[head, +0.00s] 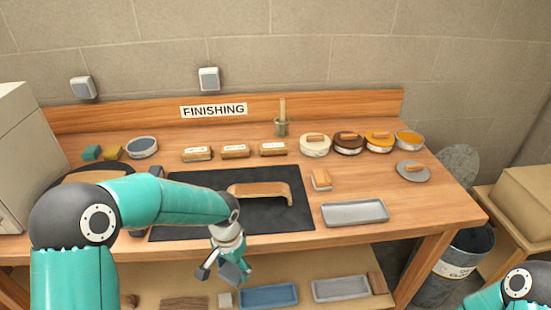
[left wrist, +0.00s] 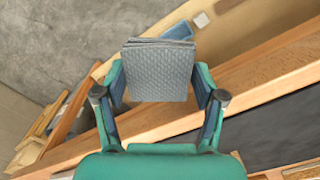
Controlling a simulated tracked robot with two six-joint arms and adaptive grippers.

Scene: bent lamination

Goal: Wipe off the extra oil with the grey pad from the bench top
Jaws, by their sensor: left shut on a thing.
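My left gripper (head: 226,268) is shut on a folded grey pad (left wrist: 160,72) with a quilted surface. The pad (head: 233,275) hangs between its fingers, in front of the bench's front edge. It is apart from the bench top (head: 410,208). A bent wooden piece (head: 262,188) lies on a black mat (head: 292,222) on the bench top, behind the left gripper. I cannot make out an oil film on the wood or mat. My right gripper is out of view; only part of that arm shows at the lower right.
A grey tray (head: 355,212), a wood-backed block (head: 321,180) and a grey disc (head: 413,172) lie right of the mat. A bin (head: 465,255) stands right of the bench. The lower shelf holds a blue tray (head: 268,296).

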